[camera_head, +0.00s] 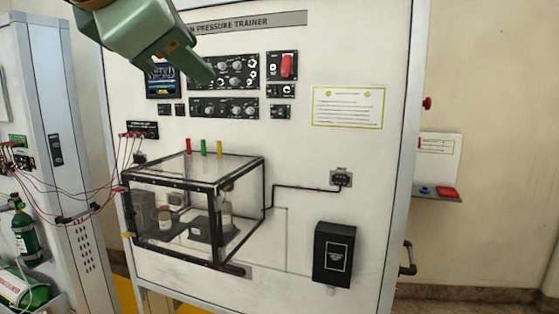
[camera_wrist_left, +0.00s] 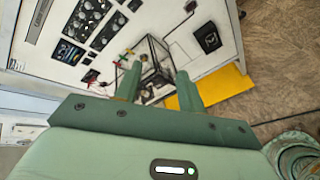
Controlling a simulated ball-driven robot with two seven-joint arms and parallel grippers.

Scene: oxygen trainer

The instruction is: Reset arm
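My left gripper (camera_head: 200,72) comes in from the top left in the head view. It is in front of the upper part of the oxygen pressure trainer panel (camera_head: 270,130), covering part of its title strip and some of its instruments. In the left wrist view, the two green fingers of my left gripper (camera_wrist_left: 158,70) stand apart with nothing held between them. The panel also shows beyond the fingers in that view (camera_wrist_left: 60,25). My right gripper is in neither view.
A clear box with a black frame (camera_head: 263,185) sits low on the panel, with coloured posts on top. Red wires run left to a grey cabinet (camera_head: 60,160). A black box (camera_head: 334,252) is at lower right.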

